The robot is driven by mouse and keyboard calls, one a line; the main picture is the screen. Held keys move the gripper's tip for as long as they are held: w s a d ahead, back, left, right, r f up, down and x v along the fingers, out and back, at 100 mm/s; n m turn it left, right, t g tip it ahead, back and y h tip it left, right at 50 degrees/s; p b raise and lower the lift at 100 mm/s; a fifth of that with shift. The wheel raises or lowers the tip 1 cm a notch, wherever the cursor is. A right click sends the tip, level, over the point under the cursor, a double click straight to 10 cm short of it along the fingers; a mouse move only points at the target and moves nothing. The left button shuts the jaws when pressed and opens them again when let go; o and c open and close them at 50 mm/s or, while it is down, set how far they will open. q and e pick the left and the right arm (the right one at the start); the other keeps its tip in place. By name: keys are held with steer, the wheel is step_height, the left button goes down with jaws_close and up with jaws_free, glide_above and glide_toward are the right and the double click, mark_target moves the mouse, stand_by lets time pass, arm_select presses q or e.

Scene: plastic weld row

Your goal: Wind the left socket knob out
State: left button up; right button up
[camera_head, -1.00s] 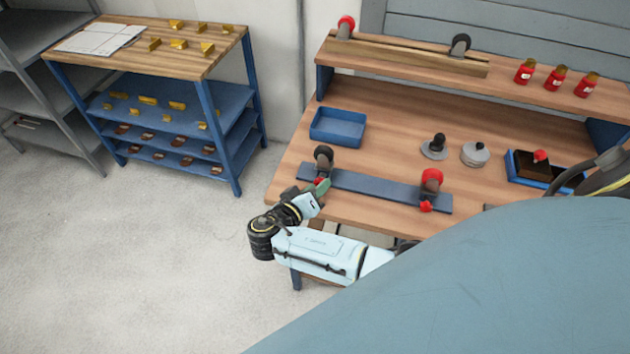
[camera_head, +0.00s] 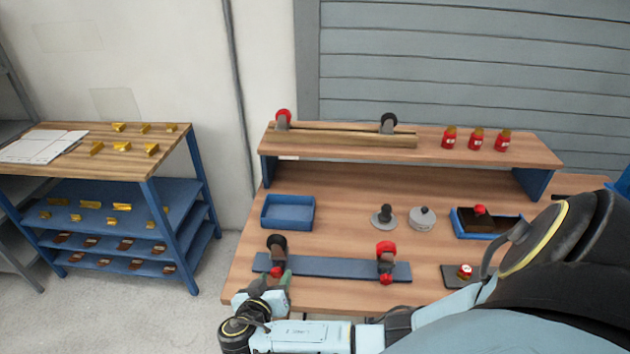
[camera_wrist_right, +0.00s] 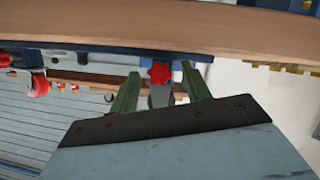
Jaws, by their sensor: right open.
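The blue-grey rail (camera_head: 330,267) at the bench's front edge carries two sockets. The left socket (camera_head: 277,246) is dark, with a small red knob (camera_head: 276,271) on its front side. My right gripper (camera_head: 281,283) is at that knob, its green fingers close to it. In the right wrist view, the red star-shaped knob (camera_wrist_right: 160,73) appears between the two spread fingers (camera_wrist_right: 160,90), with gaps on both sides. I cannot tell how deep it sits between them. The right socket (camera_head: 386,252) is red, with its own red knob (camera_head: 386,279). My left gripper is not in view.
A blue tray (camera_head: 288,211) stands behind the rail. Two grey round pieces and a blue box of dark material (camera_head: 487,222) are to the right. A raised shelf (camera_head: 500,150) holds several red bottles. A parts rack (camera_head: 160,210) stands left, with free floor between.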

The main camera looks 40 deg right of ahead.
steer(key=shift+d+r+m+t+y+b, duration=0.1)
steer(key=shift+d+m+t+y+b, duration=0.15)
steer(key=shift+m+t+y, duration=0.65)
steer(key=shift+m+h, duration=0.4)
steer(key=shift+s+a, duration=0.15)
steer(key=v, duration=1.3)
step_height(320, 180, down, 15)
steer(key=d+n+g+y, duration=0.2)
steer(key=n+g+y, duration=0.1)
steer(key=n, duration=0.4)
steer(key=s+d+f+n+g+y, duration=0.1)
steer(key=s+f+n+g+y, duration=0.1)
steer(key=s+f, duration=0.3)
steer(key=s+d+f+n+g+y, duration=0.1)
steer(key=s+f+n+g+y, duration=0.1)
steer(key=s+f, duration=0.3)
step_height(320, 180, down, 5)
steer(key=shift+d+r+p, duration=0.15)
steer(key=shift+r+p, duration=0.05)
steer(key=shift+p, duration=0.1)
steer(key=shift+s, duration=0.15)
